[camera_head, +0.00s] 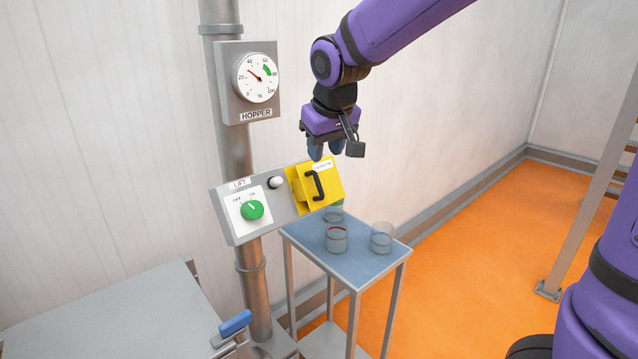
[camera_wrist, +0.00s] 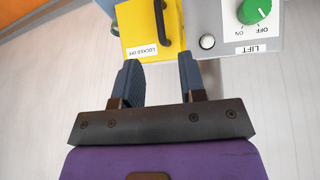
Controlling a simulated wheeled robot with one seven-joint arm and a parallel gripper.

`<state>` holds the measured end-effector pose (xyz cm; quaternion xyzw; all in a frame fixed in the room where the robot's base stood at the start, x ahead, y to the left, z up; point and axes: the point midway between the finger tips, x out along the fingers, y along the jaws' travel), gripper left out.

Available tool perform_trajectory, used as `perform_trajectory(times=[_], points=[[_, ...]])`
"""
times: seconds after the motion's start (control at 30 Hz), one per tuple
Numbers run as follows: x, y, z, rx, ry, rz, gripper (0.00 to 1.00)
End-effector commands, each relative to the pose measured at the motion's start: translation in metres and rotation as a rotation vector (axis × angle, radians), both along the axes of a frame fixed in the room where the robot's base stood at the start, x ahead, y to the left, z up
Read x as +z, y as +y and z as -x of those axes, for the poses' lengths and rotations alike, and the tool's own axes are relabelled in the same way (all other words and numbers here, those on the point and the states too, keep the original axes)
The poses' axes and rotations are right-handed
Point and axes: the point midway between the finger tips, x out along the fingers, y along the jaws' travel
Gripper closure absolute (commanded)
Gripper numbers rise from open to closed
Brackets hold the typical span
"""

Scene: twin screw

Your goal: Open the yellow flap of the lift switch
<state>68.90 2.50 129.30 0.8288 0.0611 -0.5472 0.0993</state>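The lift switch panel (camera_head: 235,225) is a tilted grey box on a post. It carries a green knob (camera_head: 252,210) and a small white button (camera_head: 275,182). The yellow flap (camera_head: 302,193) is on the panel's right part, with a black handle (camera_head: 315,185) and a white label; it appears closed. In the wrist view the flap (camera_wrist: 143,22) and its handle (camera_wrist: 161,22) are at the top. My gripper (camera_head: 326,148) is above the flap's upper edge, apart from it. In the wrist view my gripper (camera_wrist: 160,75) has its two fingers apart with nothing between them.
A hopper gauge (camera_head: 250,82) is on the post above the panel. A small table (camera_head: 350,265) with 3 glass jars stands below right. A grey surface (camera_head: 110,320) with a blue handle (camera_head: 235,323) is at lower left. The wall is behind.

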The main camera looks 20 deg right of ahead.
Motion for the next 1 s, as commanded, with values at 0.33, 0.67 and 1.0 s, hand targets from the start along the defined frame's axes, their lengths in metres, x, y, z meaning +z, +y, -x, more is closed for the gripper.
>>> perform_trajectory(times=[0.33,0.67,1.0], points=[[-0.046,0.000,-0.019,0.001,0.006,0.003,0.62],[-0.089,-0.001,-0.037,-0.001,0.003,0.000,0.62],[-0.097,-0.001,-0.041,0.000,0.000,0.000,0.62]])
